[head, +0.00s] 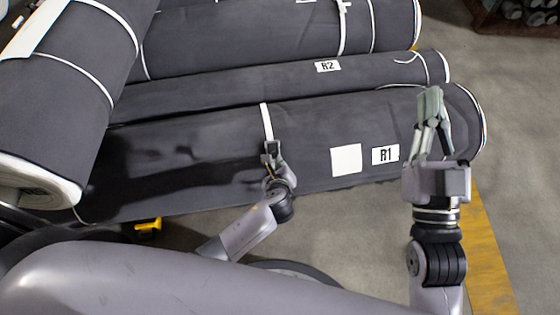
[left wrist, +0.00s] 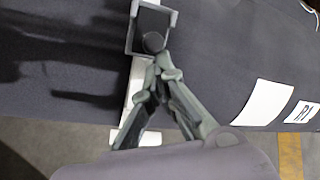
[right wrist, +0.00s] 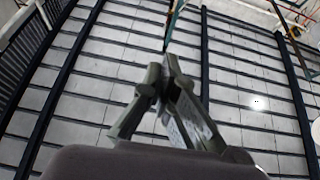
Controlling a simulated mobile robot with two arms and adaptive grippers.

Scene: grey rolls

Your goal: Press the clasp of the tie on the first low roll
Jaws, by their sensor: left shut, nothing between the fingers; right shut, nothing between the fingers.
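The low grey roll labelled R1 (head: 215,138) lies in front, with a white tie (head: 266,118) around it. The tie also shows in the left wrist view (left wrist: 133,98). Its clasp, a grey square frame with a dark middle (left wrist: 152,18), is at the top of that view. My left gripper (head: 271,153) is shut and empty at the clasp; its fingertips (left wrist: 155,45) overlap the clasp's lower edge. I cannot tell whether they touch or press it. My right gripper (head: 432,92) is shut and empty, pointing up in front of the roll's right end; it also shows in the right wrist view (right wrist: 170,62).
Roll R2 (head: 220,85) lies behind R1, with a larger roll (head: 270,38) behind that. A white patch (head: 346,159) and the R1 label (head: 385,155) sit right of the tie. Floor is clear at right.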

